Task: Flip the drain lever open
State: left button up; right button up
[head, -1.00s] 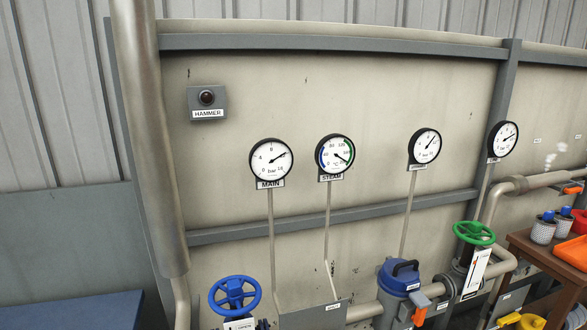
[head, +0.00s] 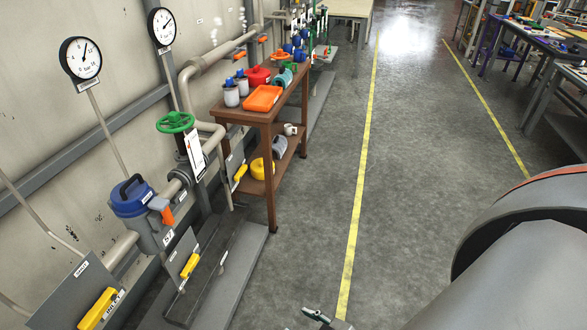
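Several yellow lever handles show low along the wall piping at left in the head view. The nearest yellow lever (head: 97,309) is at the bottom left on a grey plate. Another yellow lever (head: 190,265) sits on a plate under the blue-capped strainer, and a third yellow lever (head: 240,172) is beside the wooden stand. Their labels are too small to read, so I cannot tell which is the drain lever. What looks like the tip of my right gripper (head: 322,316) just enters at the bottom edge, apart from the levers. My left gripper is out of view.
A blue-capped strainer (head: 132,199) with an orange handle (head: 167,216) and a green handwheel (head: 175,122) stand on the pipework. A wooden stand (head: 270,124) holds an orange tray (head: 263,98) and jars. The floor (head: 410,180) right of the piping is clear.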

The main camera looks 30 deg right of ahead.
aim_at(241, 171)
jog(key=z, duration=0.65)
jog(key=u, duration=0.2)
jog(key=i+l+u, duration=0.2)
jog(key=u, duration=0.25)
jog(key=i+l+u, duration=0.1)
jog(key=l+u, duration=0.3)
jog(key=i+l+u, duration=0.15)
jog(key=l, duration=0.35)
jog(key=l+u, duration=0.15)
jog(key=l, duration=0.3)
jog(key=i+l, duration=0.1)
jog(key=l, duration=1.2)
jog(key=i+u, duration=0.05)
jog(key=i, duration=0.05)
